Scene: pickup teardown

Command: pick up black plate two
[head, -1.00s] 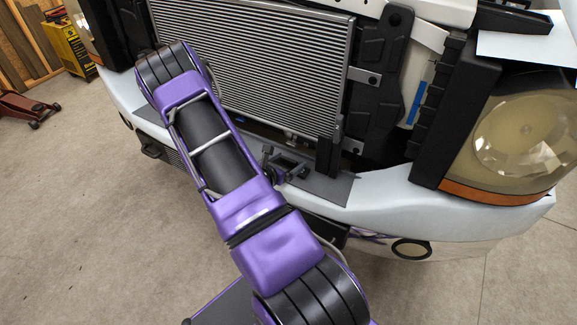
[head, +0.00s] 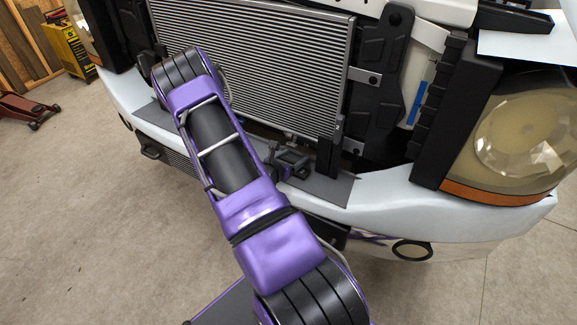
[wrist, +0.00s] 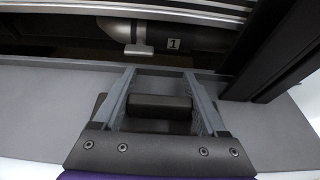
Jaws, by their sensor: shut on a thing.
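A flat dark grey-black plate (head: 325,187) lies along the top of the white bumper below the radiator; it also shows in the wrist view (wrist: 269,125). I cannot read a number on it. My gripper (head: 291,158) is low over this plate in the head view, partly hidden by my arm. In the wrist view the two grey fingers of my gripper (wrist: 158,80) are shut on a dark handle-like bar (wrist: 160,102) between them. I cannot tell whether the bar is joined to the plate.
A black post (head: 328,146) with a small mark stands right of the gripper by the radiator (head: 275,65). A dark pipe (wrist: 195,37) tagged 1 lies behind the fingers. The headlight (head: 525,130) is further right. Open floor (head: 80,210) lies left.

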